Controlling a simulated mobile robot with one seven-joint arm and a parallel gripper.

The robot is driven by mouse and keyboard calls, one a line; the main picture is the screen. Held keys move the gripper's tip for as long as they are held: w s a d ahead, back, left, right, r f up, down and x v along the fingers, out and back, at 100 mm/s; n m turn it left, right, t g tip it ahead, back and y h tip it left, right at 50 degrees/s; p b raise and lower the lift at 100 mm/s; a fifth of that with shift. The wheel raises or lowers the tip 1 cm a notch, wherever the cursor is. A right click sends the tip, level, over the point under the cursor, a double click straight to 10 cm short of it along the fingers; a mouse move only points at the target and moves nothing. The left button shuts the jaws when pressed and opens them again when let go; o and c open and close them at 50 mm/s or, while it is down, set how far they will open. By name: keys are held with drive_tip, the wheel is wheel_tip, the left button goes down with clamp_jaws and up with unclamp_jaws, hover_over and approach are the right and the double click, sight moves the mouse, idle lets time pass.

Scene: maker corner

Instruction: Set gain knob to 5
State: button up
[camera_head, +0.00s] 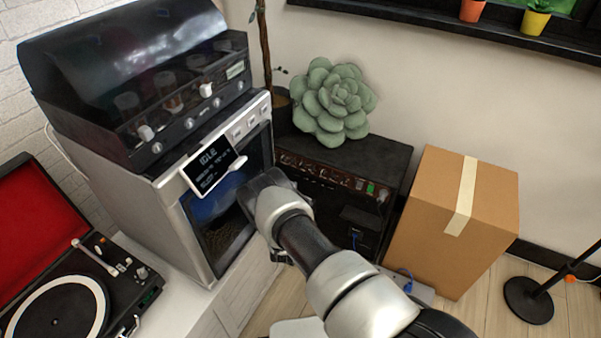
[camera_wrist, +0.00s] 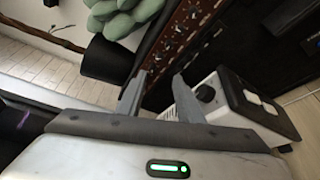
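The black amplifier (camera_head: 388,160) stands on the floor with a large green succulent on its top. Its brown control strip (camera_head: 325,178) has a row of small knobs and a green-lit switch (camera_head: 370,187); my arm partly covers it. In the wrist view the strip (camera_wrist: 187,28) runs slantwise beyond my fingers, with several small knobs. I cannot read the labels or tell which knob is gain or its setting. My gripper (camera_wrist: 158,88) is open and empty, its two fingers apart and pointing toward the strip. In the head view my arm mostly hides it.
A grey-white box with a black knob (camera_wrist: 206,93) lies close beside the right finger. A silver machine with an "IDLE" display (camera_head: 210,165) stands left of my arm. A cardboard box (camera_head: 450,235) stands right of the amplifier. A turntable (camera_head: 65,305) is at lower left.

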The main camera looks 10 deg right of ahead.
sight(301, 167)
drive_tip(key=b+x, duration=0.5)
drive_tip(key=x, duration=0.9)
drive_tip(key=shift+w+d+f, duration=0.15)
drive_tip(key=shift+w, duration=0.25)
drive_tip(key=shift+w+d+b, duration=0.1)
drive_tip(key=shift+w+b, duration=0.2)
drive_tip(key=shift+w, duration=0.1)
